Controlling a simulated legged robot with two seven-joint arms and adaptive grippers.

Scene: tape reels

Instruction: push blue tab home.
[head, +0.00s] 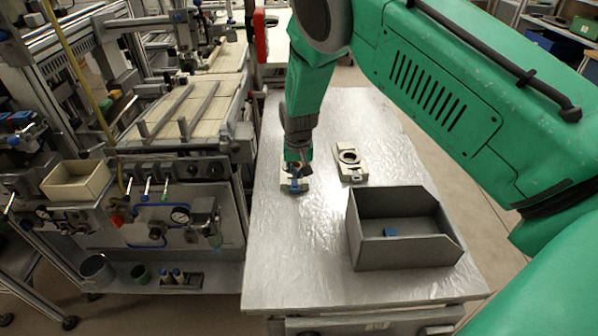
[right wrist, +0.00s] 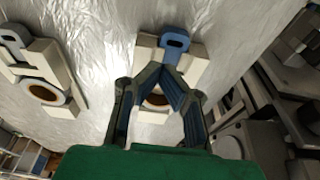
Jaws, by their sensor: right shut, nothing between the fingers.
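The blue tab (head: 295,186) sticks out of the near end of a pale reel holder (head: 285,180) on the metal table. In the right wrist view, the blue tab (right wrist: 176,42) has a slot through its outer end, and its inner end lies in the holder (right wrist: 197,62) between pale blocks. My right gripper (right wrist: 171,70) is shut and empty, its fingertips together over the inner part of the tab. I cannot tell whether they touch it. In the head view, my right gripper (head: 294,170) covers much of the holder and its round opening. My left gripper is out of view.
A second holder (head: 350,155) with a round opening and a grey tab (head: 355,177) lies to the right. A grey open bin (head: 405,255) with a small blue piece (head: 390,232) inside stands nearer. The table's front left (head: 300,260) is clear.

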